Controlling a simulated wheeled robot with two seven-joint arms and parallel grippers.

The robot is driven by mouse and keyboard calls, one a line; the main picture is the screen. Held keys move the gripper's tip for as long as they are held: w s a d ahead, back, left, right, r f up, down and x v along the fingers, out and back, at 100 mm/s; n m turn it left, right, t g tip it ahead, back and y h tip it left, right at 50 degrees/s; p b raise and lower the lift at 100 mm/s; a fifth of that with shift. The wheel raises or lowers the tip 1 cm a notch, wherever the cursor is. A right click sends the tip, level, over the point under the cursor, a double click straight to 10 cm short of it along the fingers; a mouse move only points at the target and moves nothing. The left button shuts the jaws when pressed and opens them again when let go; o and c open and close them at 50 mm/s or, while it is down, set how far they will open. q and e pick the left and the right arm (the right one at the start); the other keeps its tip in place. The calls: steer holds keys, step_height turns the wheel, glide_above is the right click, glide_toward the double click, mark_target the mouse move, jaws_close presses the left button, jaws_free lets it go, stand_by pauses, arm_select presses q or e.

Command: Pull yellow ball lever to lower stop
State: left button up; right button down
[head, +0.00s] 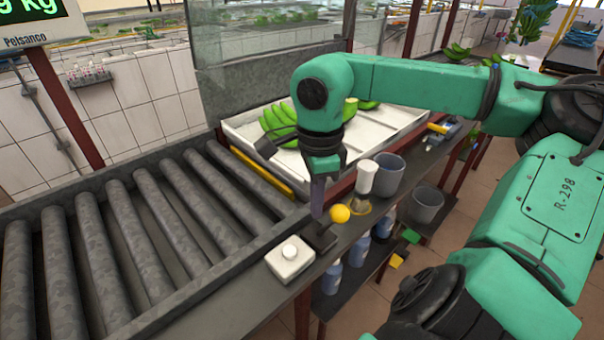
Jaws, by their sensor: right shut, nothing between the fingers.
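The yellow ball (340,213) of the lever shows in the head view, just above the dark shelf beside the roller conveyor. A dark base (319,237) sits just below and left of the ball. The lever's rod is mostly hidden or too small to make out. My right gripper (317,210) points down over the base, just left of the ball, shut with nothing held. I cannot tell whether its fingers touch the lever. My left gripper is not in view.
A white box with a round button (290,255) stands close in front of the base. A white-capped bottle (366,178) and a grey cup (388,172) stand behind the ball. A white tray (410,122) holds green bananas (278,122). Conveyor rollers (140,238) fill the left.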

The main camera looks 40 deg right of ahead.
step_height(320, 180, up, 10)
steer(key=p, duration=0.8)
